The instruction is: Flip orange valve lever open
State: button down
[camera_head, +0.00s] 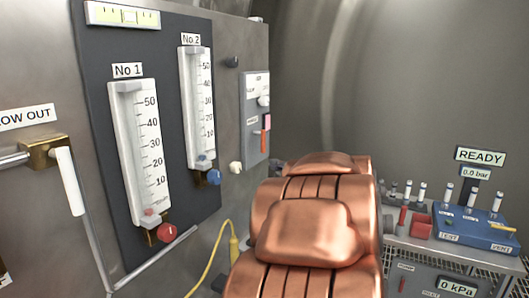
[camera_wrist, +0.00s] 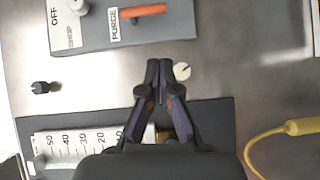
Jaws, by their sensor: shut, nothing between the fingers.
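The orange lever (camera_wrist: 141,12) is on a grey panel (camera_wrist: 180,28) beside a PURGE label (camera_wrist: 114,23), near the top of the wrist view. It lies roughly across that picture. In the head view the small lever (camera_head: 266,124) shows at the lower part of the grey panel (camera_head: 251,148) on the wall. My gripper (camera_wrist: 159,68) is shut and empty in the wrist view. Its fingertips appear just below the panel's edge in that picture, apart from the lever. In the head view my copper-coloured arm fills the lower middle, and the gripper cannot be made out.
A cream knob (camera_wrist: 182,70) appears right beside my fingertips. A white knob (camera_wrist: 77,7) by OFF is on the same panel. A black knob (camera_wrist: 41,87) is on the wall. Gauge No 2 (camera_wrist: 60,146) and a yellow cable (camera_wrist: 267,138) are near. A blue box (camera_head: 478,228) stands right.

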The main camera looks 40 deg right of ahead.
aim_at(264, 150)
jog(key=shift+s+a+r+n+t+y, duration=0.1)
jog(key=shift+s+n+t+y, duration=0.1)
jog(key=shift+n+y, duration=0.15)
jog(key=shift+s+r+n+t+y, duration=0.1)
jog(key=shift+n+t+y, duration=0.15)
jog(key=shift+n, duration=0.2)
jog(key=shift+w, duration=0.2)
jog(key=shift+s+d+p+x, duration=0.15)
jog(key=shift+d+p+x, duration=0.4)
jog(key=shift+x, duration=1.55)
jog(key=shift+s+d+p+x, duration=0.15)
jog(key=shift+d+p+x, duration=0.4)
jog(key=shift+x, duration=1.55)
jog(key=shift+s+d+p+x, duration=0.1)
jog(key=shift+d+p+x, duration=0.4)
jog(key=shift+x, duration=1.6)
jog(key=shift+a+f+b, duration=0.1)
jog(key=shift+f+b, duration=0.2)
jog(key=shift+b, duration=0.3)
jog(key=shift+r+n+b, duration=0.1)
jog(key=shift+n+b, duration=0.2)
jog(key=shift+b, duration=0.05)
